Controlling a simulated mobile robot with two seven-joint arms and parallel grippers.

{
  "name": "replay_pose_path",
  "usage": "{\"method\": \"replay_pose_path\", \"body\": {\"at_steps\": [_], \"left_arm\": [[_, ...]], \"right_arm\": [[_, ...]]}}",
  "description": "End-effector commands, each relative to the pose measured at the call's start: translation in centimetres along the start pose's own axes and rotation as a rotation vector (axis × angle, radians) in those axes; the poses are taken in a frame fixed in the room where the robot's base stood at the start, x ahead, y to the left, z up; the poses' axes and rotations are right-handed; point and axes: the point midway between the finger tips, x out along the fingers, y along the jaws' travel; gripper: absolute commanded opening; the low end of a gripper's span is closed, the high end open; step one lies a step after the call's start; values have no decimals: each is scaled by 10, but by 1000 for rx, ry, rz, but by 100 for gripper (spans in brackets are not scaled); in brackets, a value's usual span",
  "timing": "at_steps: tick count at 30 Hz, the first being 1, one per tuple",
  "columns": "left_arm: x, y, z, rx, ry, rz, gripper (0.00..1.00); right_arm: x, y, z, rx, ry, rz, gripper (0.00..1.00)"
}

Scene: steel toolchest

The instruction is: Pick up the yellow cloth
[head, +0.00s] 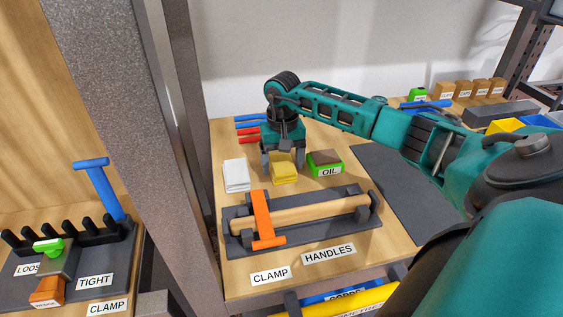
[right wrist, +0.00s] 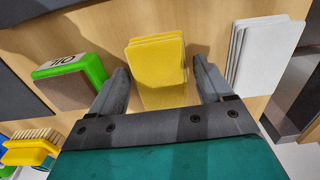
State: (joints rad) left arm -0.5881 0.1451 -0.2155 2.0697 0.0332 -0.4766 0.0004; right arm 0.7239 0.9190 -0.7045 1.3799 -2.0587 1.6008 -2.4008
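The yellow cloth (head: 284,170) is a small folded stack on the wooden worktop, between a white stack and a green oil pad. My right gripper (head: 282,158) is above it, pointing down. In the right wrist view the yellow cloth (right wrist: 157,65) shows between the two open fingers (right wrist: 163,82), with a gap on each side. The fingers look apart from the cloth, and nothing is held. The height of the fingertips over the worktop is hard to tell. My left gripper is not in view.
The white stack (head: 236,174) is close on the left and the green OIL pad (head: 325,163) close on the right. In front is a dark holder (head: 234,236) with a wooden handle (head: 310,212) and orange clamp (head: 263,220). A grey post (head: 130,110) stands left.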

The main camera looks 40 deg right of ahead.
Motion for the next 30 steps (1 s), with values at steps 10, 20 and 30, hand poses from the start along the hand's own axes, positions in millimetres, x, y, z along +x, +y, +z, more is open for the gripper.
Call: {"method": "replay_pose_path", "body": {"at_steps": [10, 20, 30], "left_arm": [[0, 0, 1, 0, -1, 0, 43], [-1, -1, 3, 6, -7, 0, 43], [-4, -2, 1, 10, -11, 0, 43]], "right_arm": [[0, 0, 0, 0, 0, 0, 46], [-1, 0, 0, 0, 0, 0, 33], [-26, 0, -1, 1, 4, 0, 33]]}}
